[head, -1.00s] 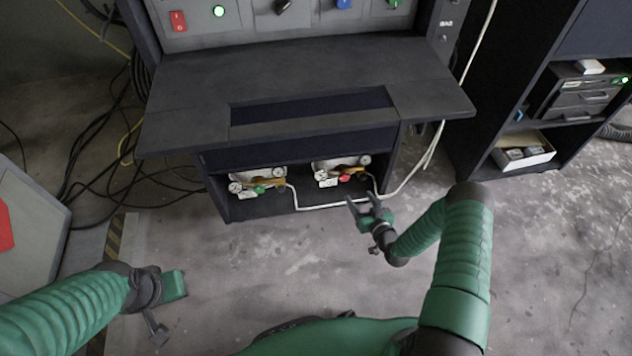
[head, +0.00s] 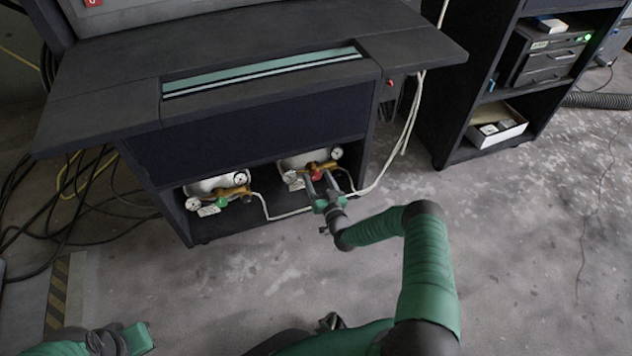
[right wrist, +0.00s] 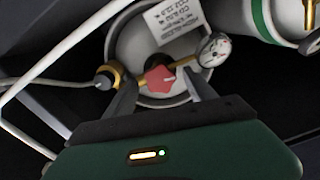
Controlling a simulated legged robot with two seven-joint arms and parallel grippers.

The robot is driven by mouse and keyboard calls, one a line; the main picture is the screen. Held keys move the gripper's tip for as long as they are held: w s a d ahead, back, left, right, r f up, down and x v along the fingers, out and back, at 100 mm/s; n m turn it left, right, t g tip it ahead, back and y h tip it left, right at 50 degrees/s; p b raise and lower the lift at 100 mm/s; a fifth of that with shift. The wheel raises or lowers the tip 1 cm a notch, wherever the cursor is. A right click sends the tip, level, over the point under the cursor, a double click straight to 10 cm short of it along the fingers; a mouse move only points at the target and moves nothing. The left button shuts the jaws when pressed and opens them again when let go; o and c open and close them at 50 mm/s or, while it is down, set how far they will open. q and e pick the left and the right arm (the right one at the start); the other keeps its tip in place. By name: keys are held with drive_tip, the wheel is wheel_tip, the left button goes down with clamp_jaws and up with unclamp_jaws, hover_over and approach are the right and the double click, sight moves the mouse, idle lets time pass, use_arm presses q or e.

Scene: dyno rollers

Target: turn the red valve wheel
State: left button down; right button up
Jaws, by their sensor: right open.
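The red valve wheel (head: 318,176) sits on the brass fitting of the right gas cylinder, inside the low cabinet shelf. In the right wrist view the red wheel (right wrist: 159,79) shows between the fingertips, near the middle. My right gripper (head: 321,182) is open at the wheel, with one finger on each side. It also shows in the right wrist view (right wrist: 162,92). I cannot tell whether the fingers touch the wheel.
White hoses (head: 372,184) run from the fittings past the cabinet's right side. The desk top (head: 110,90) overhangs the shelf. A dark rack (head: 470,110) stands right; floor in front is clear.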

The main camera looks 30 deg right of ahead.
drive_tip(key=shift+x, duration=1.05)
use_arm(q)
drive_tip(key=shift+f, duration=0.55)
use_arm(e)
drive_tip(key=c, duration=1.3)
drive_tip(key=shift+c, duration=0.2)
